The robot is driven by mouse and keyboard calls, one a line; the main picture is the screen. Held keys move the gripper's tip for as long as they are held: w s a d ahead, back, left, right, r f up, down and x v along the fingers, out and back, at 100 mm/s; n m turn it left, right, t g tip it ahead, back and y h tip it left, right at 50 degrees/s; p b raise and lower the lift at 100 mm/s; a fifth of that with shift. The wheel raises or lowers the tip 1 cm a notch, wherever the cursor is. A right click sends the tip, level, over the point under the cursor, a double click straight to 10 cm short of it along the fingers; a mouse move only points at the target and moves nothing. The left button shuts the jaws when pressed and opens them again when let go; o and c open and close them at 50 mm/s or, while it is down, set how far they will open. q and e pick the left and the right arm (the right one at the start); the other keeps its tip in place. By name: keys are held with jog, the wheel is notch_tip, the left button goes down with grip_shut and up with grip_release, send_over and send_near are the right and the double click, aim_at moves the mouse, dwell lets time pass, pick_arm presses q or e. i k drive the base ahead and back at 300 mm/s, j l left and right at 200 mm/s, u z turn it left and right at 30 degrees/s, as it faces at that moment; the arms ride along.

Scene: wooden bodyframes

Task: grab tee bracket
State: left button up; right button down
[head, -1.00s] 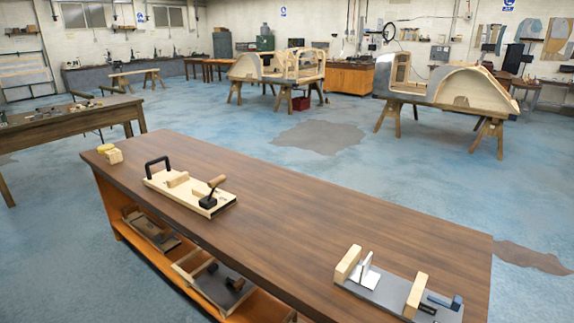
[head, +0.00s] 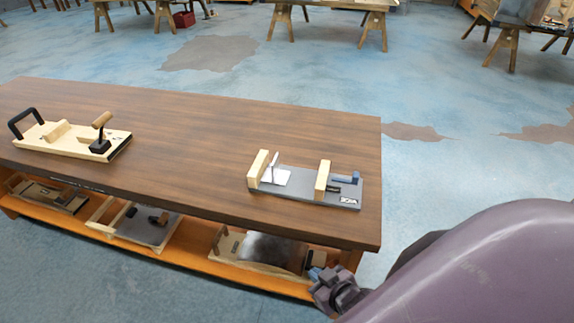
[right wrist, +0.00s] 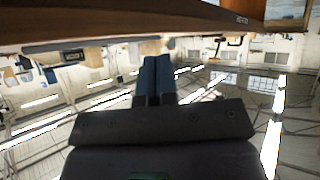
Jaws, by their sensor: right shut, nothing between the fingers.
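The tee bracket (head: 274,174) looks like a pale metal piece with a thin upright plate. It stands on a grey clamp fixture (head: 296,187) near the right end of the table, close beside the left wooden block (head: 257,168). My right gripper (head: 318,285) is low at the table's front right corner, below the top and well apart from the bracket. Its two fingers show together in the right wrist view (right wrist: 154,75), shut and empty. The bracket cannot be made out in the right wrist view. My left gripper is in neither view.
The brown table (head: 200,140) has a clear middle. The orange shelf (head: 215,260) underneath holds several jigs. The table edge crosses the top of the right wrist view.

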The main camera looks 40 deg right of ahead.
aim_at(274, 175)
jog(key=i+j+z, duration=0.1)
jog(key=z, duration=0.8)
jog(key=i+j+z, duration=0.1)
jog(key=j+z, duration=0.85)
jog(key=j, duration=1.5)
jog(key=i+z, duration=0.05)
